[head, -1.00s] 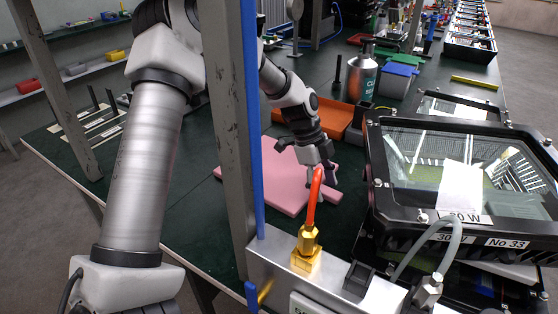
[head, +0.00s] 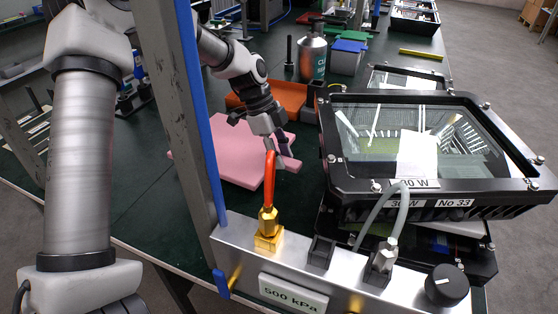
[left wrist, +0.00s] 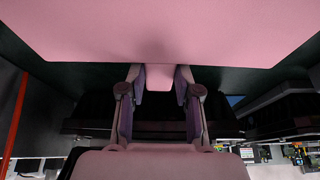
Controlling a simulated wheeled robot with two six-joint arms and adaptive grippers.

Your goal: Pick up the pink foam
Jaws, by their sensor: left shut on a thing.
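The pink foam (head: 218,165) is a flat pink slab on the dark green bench, behind the silver bar in the head view. My left gripper (head: 276,150) reaches down at the slab's right side, its fingertips partly hidden by an orange hose. In the left wrist view, the foam fills the top of the picture, and a narrow pink part of it sits between the two fingers of my left gripper (left wrist: 160,80), which is shut on it. I cannot tell whether the slab is lifted off the bench. My right gripper is not in view.
A floodlight housing (head: 425,160) marked No 33 stands close on the right. The silver bar (head: 300,265) with the orange hose (head: 269,180) and a grey post (head: 185,110) stand in front. An orange bin (head: 285,97) and a cylinder (head: 313,58) are behind.

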